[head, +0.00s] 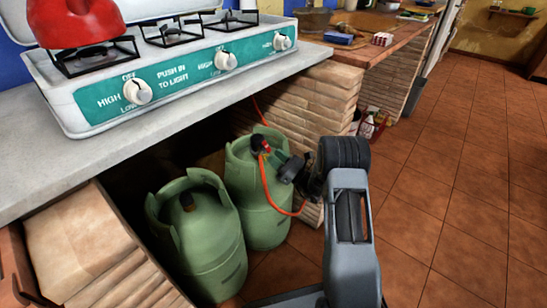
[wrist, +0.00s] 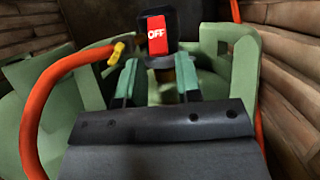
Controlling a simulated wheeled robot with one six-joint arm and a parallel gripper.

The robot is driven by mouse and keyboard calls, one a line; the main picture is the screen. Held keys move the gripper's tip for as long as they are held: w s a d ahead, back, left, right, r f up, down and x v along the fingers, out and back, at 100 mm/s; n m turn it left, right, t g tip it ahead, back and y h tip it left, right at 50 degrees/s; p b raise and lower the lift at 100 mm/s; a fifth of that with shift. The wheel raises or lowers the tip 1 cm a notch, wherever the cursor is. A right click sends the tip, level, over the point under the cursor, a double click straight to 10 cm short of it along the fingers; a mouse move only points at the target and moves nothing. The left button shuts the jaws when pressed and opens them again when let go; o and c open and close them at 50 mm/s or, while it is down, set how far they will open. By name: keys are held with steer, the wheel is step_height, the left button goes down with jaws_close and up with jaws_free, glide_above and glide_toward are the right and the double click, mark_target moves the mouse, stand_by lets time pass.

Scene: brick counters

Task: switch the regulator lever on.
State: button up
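The regulator (wrist: 157,52) is a black body on top of the rear green gas cylinder (head: 252,202). Its red lever (wrist: 156,30) faces the wrist camera and reads OFF. In the head view the regulator's red lever (head: 266,146) shows small at the cylinder's top. My gripper (wrist: 156,70) is open, its two fingers apart, with the regulator's lower part between and just beyond the tips. I cannot tell whether either finger touches it. In the head view my gripper (head: 284,163) reaches in from the right, partly dark against the cylinder.
An orange hose (head: 272,192) loops down from the regulator, close to my gripper. A second green cylinder (head: 200,240) stands at front left. The counter (head: 30,165) with the stove (head: 185,75) overhangs both. A brick wall (head: 300,105) stands behind. The tiled floor at right is open.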

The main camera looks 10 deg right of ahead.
steer(key=shift+x, duration=1.05)
jaws_close()
